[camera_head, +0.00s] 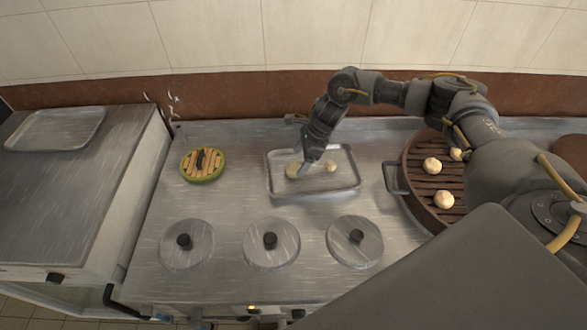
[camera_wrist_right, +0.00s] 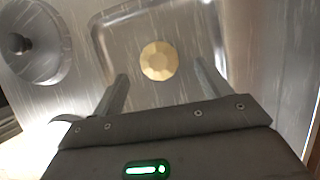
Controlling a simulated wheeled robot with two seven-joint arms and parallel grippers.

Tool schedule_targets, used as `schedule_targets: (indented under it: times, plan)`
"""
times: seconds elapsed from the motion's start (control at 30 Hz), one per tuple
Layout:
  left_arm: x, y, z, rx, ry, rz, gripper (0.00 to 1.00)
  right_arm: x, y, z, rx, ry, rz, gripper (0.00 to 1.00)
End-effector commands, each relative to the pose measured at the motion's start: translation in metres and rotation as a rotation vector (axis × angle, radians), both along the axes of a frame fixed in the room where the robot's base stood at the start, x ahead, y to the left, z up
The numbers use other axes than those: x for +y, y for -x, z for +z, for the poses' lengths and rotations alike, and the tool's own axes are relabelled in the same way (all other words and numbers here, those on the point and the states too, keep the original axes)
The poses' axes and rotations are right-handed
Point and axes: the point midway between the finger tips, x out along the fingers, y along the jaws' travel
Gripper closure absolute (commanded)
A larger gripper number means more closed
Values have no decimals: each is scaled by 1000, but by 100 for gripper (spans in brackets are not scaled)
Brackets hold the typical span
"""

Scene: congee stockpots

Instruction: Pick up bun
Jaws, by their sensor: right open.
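A metal tray (camera_head: 345,190) lies in the middle of the steel counter. A pale bun (camera_head: 293,171) shows in it left of my gripper, and another small pale bun (camera_head: 331,166) shows to the right. My right gripper (camera_head: 307,168) points down over the tray. In the right wrist view it is open, and one round tan bun (camera_wrist_right: 158,61) appears between and beyond the two fingertips (camera_wrist_right: 162,82), with no clear contact. The wrist view does not show which of the two buns this is. My left gripper is not in view.
A large round brown slatted steamer (camera_head: 415,180) with several buns (camera_head: 432,166) stands at right, partly behind my arm. Several lidded pots (camera_head: 270,243) line the front. A small round green-rimmed steamer (camera_head: 203,178) sits at left. An empty tray (camera_head: 55,130) lies on the left counter.

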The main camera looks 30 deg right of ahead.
Motion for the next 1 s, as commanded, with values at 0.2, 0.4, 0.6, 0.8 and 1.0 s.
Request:
schedule_targets:
  times: [0.2,0.4,0.6,0.8,1.0]
  plan:
    - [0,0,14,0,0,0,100,13,-3,-28,3,-1,1,23]
    - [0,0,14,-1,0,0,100,15,-5,-36,2,-1,1,23]
    - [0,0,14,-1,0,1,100,15,-5,-36,1,-2,1,31]
    - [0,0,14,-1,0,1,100,15,-5,-36,1,-2,1,57]
    - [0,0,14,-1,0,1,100,15,-5,-36,0,-1,0,71]
